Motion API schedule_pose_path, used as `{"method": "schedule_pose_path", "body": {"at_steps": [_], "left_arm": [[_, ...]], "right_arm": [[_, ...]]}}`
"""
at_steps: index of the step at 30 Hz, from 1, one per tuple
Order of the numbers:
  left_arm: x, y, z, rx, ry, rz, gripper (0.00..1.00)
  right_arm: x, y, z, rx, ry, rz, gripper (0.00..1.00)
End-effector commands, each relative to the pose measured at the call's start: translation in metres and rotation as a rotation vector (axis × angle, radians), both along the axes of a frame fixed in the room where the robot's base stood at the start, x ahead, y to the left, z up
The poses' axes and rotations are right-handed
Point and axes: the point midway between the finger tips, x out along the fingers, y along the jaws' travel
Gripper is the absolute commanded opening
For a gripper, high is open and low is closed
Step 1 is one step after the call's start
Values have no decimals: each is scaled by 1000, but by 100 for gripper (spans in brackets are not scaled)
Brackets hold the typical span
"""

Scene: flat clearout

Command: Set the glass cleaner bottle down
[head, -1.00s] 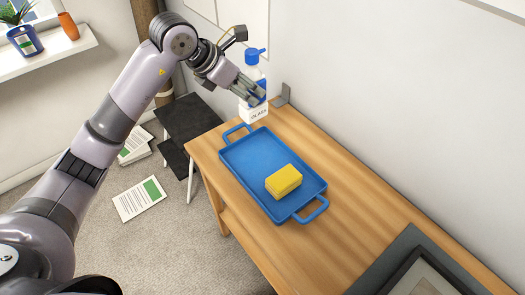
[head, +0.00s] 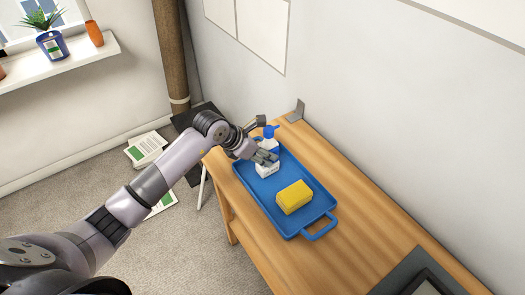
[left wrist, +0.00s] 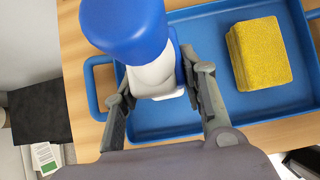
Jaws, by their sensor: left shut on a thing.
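The glass cleaner bottle (head: 269,169) is white with a blue spray head and stands roughly upright over the far end of the blue tray (head: 325,204). My left gripper (head: 266,158) is shut around the bottle's upper body. In the left wrist view the bottle (left wrist: 155,72) is between the two fingers (left wrist: 160,95), its blue head close to the camera. I cannot tell whether its base touches the tray. My right gripper is not in view.
A yellow sponge (head: 294,197) lies in the near half of the tray. The tray is on a wooden table (head: 350,195) against the wall. A grey bracket (head: 297,112) stands behind it, and a dark frame (head: 425,280) lies at the near right.

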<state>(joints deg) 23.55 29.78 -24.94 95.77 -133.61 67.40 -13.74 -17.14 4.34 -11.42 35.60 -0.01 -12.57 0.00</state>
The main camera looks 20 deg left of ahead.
Motion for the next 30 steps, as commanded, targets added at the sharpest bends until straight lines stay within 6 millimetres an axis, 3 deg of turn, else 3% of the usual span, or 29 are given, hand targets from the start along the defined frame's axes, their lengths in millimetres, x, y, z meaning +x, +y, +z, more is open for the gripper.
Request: {"method": "schedule_pose_path", "body": {"at_steps": [8, 9, 18, 30], "left_arm": [[1, 0, -1, -1, -4, 1, 30], [1, 0, -2, 0, -3, 0, 39], [1, 0, -1, 0, -2, 0, 58], [-2, 3, 4, 2, -4, 0, 58]], "right_arm": [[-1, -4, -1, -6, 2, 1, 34], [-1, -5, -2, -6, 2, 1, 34], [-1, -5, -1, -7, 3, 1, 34], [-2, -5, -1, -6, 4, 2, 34]]}}
